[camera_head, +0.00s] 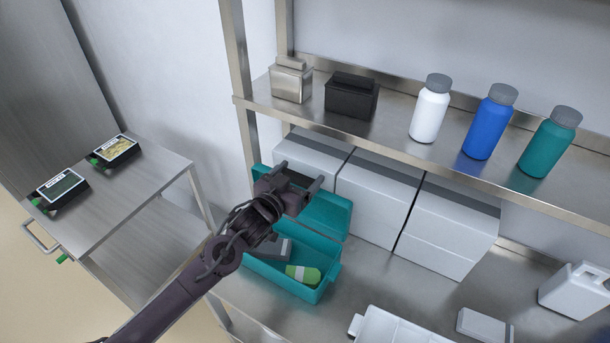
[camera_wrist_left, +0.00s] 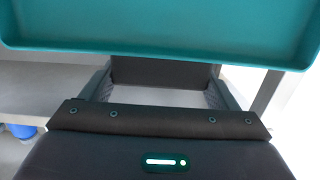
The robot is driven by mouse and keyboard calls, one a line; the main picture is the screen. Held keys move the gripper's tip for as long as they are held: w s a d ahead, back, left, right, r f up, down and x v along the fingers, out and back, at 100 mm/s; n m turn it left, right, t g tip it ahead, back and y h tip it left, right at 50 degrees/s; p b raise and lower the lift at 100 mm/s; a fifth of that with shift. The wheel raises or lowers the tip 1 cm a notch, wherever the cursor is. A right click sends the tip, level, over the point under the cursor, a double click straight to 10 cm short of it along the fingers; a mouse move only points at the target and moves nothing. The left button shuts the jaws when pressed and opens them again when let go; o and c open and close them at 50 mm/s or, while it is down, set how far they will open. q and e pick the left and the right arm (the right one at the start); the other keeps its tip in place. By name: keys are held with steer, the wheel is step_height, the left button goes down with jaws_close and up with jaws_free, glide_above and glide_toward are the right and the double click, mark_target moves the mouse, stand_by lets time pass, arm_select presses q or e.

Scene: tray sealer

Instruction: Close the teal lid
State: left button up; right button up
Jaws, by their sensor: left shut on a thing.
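The teal box (camera_head: 268,280) stands on the steel counter, its inside showing. Its teal lid (camera_head: 328,213) is raised at the back of the box, tilted up near the white boxes. The lid also fills the top of the left wrist view (camera_wrist_left: 165,30), with its rim across the picture. My left gripper (camera_head: 299,178) is at the lid's upper left part and is shut on the lid; the exact contact is hard to see. A green and white packet (camera_head: 303,274) and a grey item lie in the box, partly hidden by my arm. My right gripper is not in view.
White and grey boxes (camera_head: 378,200) stand close behind the lid. Above them a steel shelf (camera_head: 390,135) holds metal and black containers and several bottles. A white tray (camera_head: 395,328) and a white jug (camera_head: 575,290) are to the right. A side table (camera_head: 125,195) is at left.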

arm_select(q)
steer(key=s+a+b, duration=0.1)
steer(key=s+t+h+b, duration=0.1)
steer(key=b, duration=0.1)
steer(key=s+a+f+t+b, duration=0.1)
steer(key=s, duration=0.1)
steer(key=shift+a+h+b, duration=0.3)
steer(key=shift+a, duration=0.05)
steer(key=shift+s+a+t+h+b, duration=0.3)
steer(key=shift+s+a+t+b, duration=0.05)
steer(key=shift+s+t+b, duration=0.15)
steer(key=shift+r, duration=0.1)
steer(key=o, duration=1.3)
steer(key=shift+w, duration=0.1)
steer(key=b+v, duration=0.1)
steer(key=v, duration=0.7)
steer(key=shift+b, duration=0.3)
steer(key=shift+d, duration=0.1)
